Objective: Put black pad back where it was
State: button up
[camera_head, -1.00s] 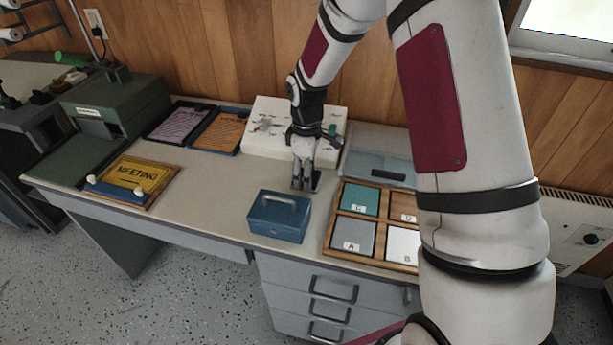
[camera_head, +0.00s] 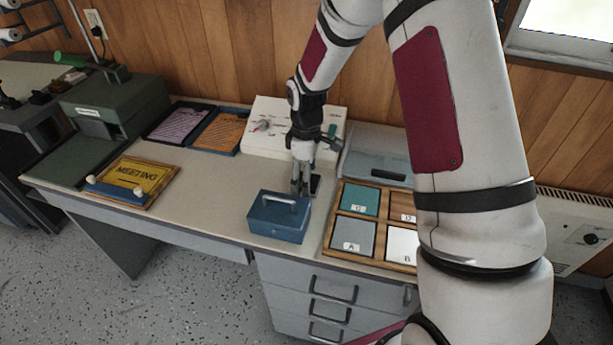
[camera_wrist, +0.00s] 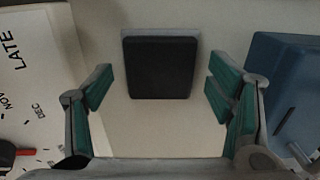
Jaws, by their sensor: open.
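The black pad (camera_wrist: 160,68) is a dark rounded rectangle with a grey strip along its far edge in the wrist view. It lies on the pale desk top, ahead of and between the spread fingers of my gripper (camera_wrist: 159,92). The fingers are open, with teal inner pads, and hold nothing. In the head view my gripper (camera_head: 301,188) points down just behind the blue box, and part of the black pad (camera_head: 315,184) shows to its right. A wooden tray (camera_head: 331,222) at right has lettered compartments: C teal, A grey, B white, and D brown, partly behind my arm.
The blue box (camera_head: 278,222) with a handle stands close in front of my gripper. A white board (camera_head: 258,142) lies behind, beside a clear-lidded container (camera_head: 375,170). A yellow MEETING sign (camera_head: 140,178) is at left. The desk middle is clear.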

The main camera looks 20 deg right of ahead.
notch_tip(320, 180, up, 12)
jog(key=p, duration=0.1)
jog(key=s+r+m+t, duration=0.1)
jog(key=s+r+m, duration=0.4)
jog(key=s+r, duration=1)
jog(key=s+m+t, duration=0.1)
jog(key=s+m, duration=0.5)
jog(key=s, duration=1.4)
jog(key=shift+f, duration=0.2)
notch_tip(320, 180, up, 10)
jog(key=t+p, duration=0.2)
jog(key=p, duration=0.6)
jog(key=shift+d+f, duration=0.15)
jog(key=shift+f, duration=0.05)
